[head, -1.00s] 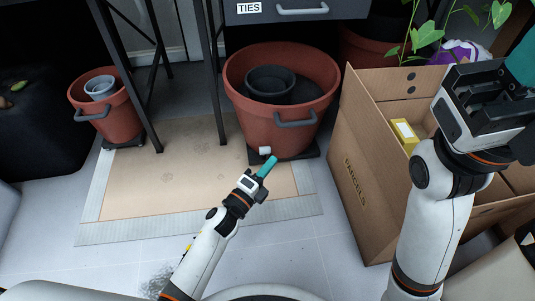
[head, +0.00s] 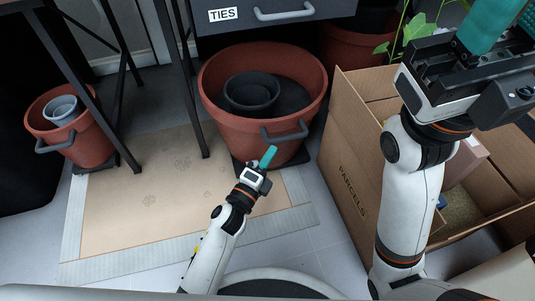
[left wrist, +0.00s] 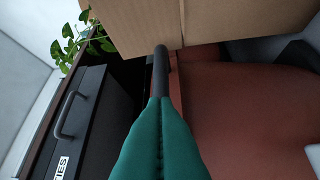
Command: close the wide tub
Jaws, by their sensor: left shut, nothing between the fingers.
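The wide tub is a large terracotta pot (head: 225,125) with a dark side handle (head: 286,133), at the top middle of the head view. A smaller dark grey pot (head: 250,92) sits inside it. Its top is open, and I see no lid. My left gripper (head: 268,157) is shut and empty, its teal fingertips just in front of the tub, below the handle. In the left wrist view, the closed teal fingers (left wrist: 160,120) point at a dark bar (left wrist: 161,72) beside the tub's red wall (left wrist: 240,110); contact is unclear. My right gripper (head: 487,35) is raised at upper right; its jaw opening is unclear.
A cardboard box (head: 350,175) marked PARCELS stands open right of the tub. A drawer (head: 330,14) labelled TIES is above. A small terracotta pot (head: 90,145) stands at left, past dark table legs. The beige mat (head: 150,205) is bare in front.

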